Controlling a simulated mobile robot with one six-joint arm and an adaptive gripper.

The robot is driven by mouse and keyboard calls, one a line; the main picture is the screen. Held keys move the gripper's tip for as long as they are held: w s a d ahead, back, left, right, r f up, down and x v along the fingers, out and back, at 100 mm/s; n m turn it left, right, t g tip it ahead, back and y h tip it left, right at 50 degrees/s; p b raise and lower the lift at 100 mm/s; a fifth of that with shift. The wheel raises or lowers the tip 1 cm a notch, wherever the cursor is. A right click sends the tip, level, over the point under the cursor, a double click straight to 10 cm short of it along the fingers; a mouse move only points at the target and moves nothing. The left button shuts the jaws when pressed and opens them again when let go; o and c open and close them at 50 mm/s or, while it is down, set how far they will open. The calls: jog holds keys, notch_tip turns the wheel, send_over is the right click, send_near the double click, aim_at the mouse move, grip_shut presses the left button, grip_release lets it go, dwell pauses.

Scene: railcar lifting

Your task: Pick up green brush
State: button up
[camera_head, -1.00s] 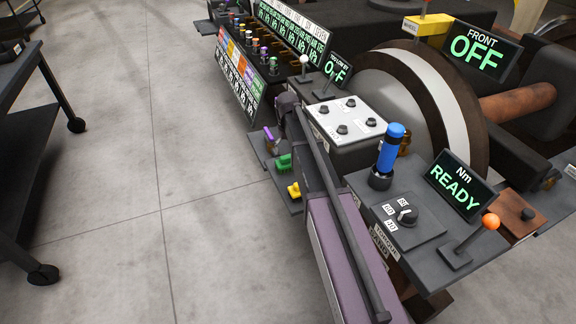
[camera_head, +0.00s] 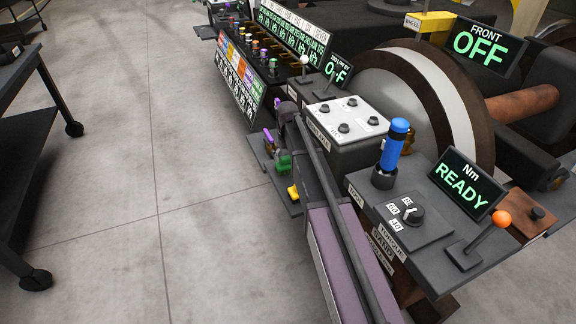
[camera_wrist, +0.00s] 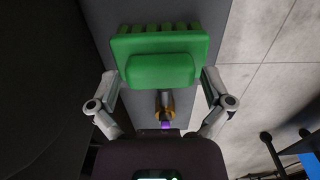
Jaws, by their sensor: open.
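The green brush (camera_head: 284,163) lies on a small dark shelf (camera_head: 262,160) at the side of the machine in the head view, with parts of my gripper close around it. In the wrist view the green brush (camera_wrist: 160,68) is large, with a block-shaped handle on top and bristles along its far edge. My gripper (camera_wrist: 160,88) is open, with one finger to the left and one to the right of the brush's handle.
A yellow brush (camera_head: 294,193) and a purple-handled tool (camera_head: 268,136) share the shelf on either side. The purple and orange tool (camera_wrist: 165,106) shows just below the brush in the wrist view. A dark cart (camera_head: 30,150) stands at left; the floor between is clear.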

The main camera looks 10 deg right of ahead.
aim_at(288, 156)
jog(key=c, duration=1)
jog(key=shift+r, duration=0.15)
notch_tip(288, 156, up, 10)
jog(key=p, duration=1)
jog(key=o, duration=0.5)
jog(key=shift+c, duration=1.2)
